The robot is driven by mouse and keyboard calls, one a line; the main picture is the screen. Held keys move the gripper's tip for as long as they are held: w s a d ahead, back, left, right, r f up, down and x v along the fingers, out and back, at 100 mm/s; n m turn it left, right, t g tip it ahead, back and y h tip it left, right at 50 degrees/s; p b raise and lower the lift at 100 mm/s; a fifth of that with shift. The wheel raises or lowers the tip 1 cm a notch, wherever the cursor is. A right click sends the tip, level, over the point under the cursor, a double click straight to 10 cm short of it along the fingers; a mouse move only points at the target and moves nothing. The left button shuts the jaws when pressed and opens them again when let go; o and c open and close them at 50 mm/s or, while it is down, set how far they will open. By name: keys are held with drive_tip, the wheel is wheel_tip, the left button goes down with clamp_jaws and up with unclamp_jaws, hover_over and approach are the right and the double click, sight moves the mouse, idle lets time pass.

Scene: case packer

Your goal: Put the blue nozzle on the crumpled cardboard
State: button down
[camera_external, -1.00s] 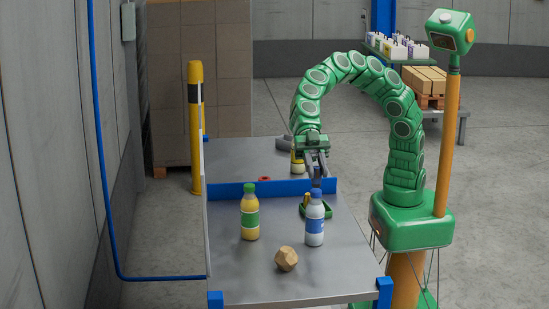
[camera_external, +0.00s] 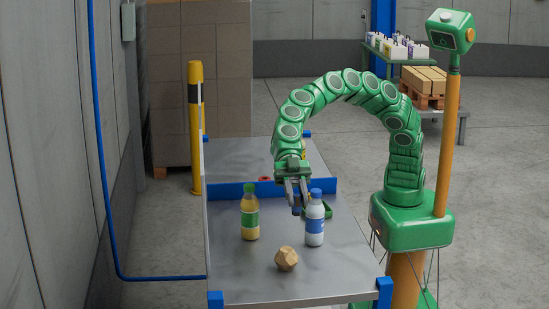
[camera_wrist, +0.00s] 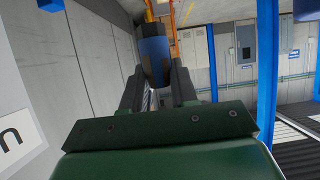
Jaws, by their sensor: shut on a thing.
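My gripper (camera_external: 297,194) is shut on the blue nozzle (camera_external: 297,208) and holds it between the two bottles. In the wrist view the nozzle (camera_wrist: 154,58) is a dark blue cylinder between the fingertips. The crumpled cardboard (camera_external: 286,258) is a tan, faceted lump on the near part of the metal table. It stands apart from my gripper, closer to the camera and slightly left. It cannot be made out in the wrist view.
A yellow bottle with a green label (camera_external: 250,213) stands left of my gripper. A white bottle with a blue cap (camera_external: 314,220) stands close on its right. A green tray (camera_external: 328,211) is partly hidden behind it. A blue divider (camera_external: 230,189) crosses the table. Table around the cardboard is clear.

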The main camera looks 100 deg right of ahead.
drive_tip(key=shift+w+a+f, duration=0.5)
drive_tip(key=shift+a+f, duration=0.05)
drive_tip(key=shift+f, duration=0.35)
drive_tip(key=shift+w+a+f, duration=0.5)
drive_tip(key=shift+f, duration=0.45)
drive_tip(key=shift+w+a+f, duration=0.5)
drive_tip(key=shift+a+f, duration=0.05)
drive_tip(key=shift+f, duration=1.85)
drive_tip(key=shift+f, duration=0.15)
drive_tip(key=c, duration=0.9)
unclamp_jaws()
drive_tip(key=shift+d+r, duration=0.2)
drive_tip(key=shift+r, duration=0.05)
drive_tip(key=v, duration=1.1)
drive_tip(key=shift+w+d+r, duration=0.1)
drive_tip(key=shift+d, duration=0.15)
